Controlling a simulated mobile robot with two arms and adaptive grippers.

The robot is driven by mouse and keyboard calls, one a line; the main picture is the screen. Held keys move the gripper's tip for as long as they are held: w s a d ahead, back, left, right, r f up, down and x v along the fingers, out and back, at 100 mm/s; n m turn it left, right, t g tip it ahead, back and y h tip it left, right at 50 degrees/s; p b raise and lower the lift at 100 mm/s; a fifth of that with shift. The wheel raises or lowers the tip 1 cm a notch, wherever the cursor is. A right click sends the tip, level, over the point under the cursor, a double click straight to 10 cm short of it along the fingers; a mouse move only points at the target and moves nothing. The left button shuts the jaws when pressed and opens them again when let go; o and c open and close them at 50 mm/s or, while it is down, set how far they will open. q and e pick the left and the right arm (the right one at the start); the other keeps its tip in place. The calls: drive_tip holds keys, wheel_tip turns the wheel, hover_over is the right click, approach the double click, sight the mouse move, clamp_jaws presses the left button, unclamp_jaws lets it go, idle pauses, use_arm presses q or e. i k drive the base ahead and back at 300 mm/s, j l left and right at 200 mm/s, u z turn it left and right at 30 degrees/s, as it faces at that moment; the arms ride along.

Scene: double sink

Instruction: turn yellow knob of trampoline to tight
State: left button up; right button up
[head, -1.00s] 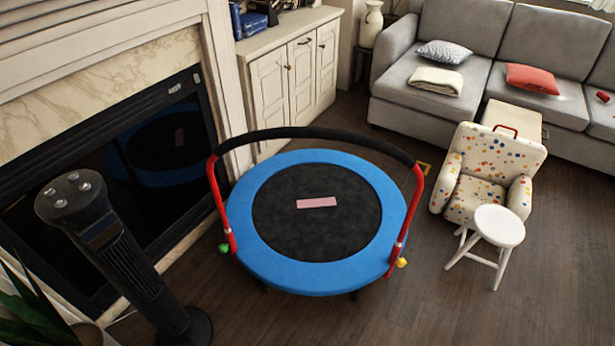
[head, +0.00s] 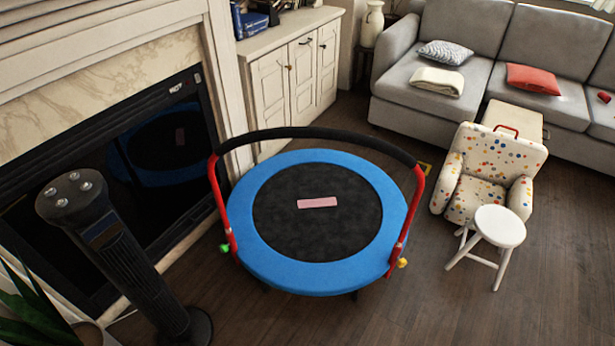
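The trampoline (head: 264,252) stands on the wood floor in the middle of the head view. It has a blue rim, a black mat with a pink rectangle, and a red handlebar frame with a black padded top. The yellow knob (head: 402,263) sticks out at the lower end of the right red post. A green knob (head: 225,248) sits at the lower end of the left red post. The yellow knob is small here, and I cannot tell its turn position. Neither of my grippers is in view.
A black tower fan (head: 125,262) stands at the lower left, before the fireplace (head: 90,160). A white stool (head: 499,228) and a dotted child's armchair (head: 486,185) are to the right. A grey sofa (head: 480,75) is behind. Floor right of the yellow knob is clear.

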sight(401, 263)
drive_tip(key=z, duration=0.95)
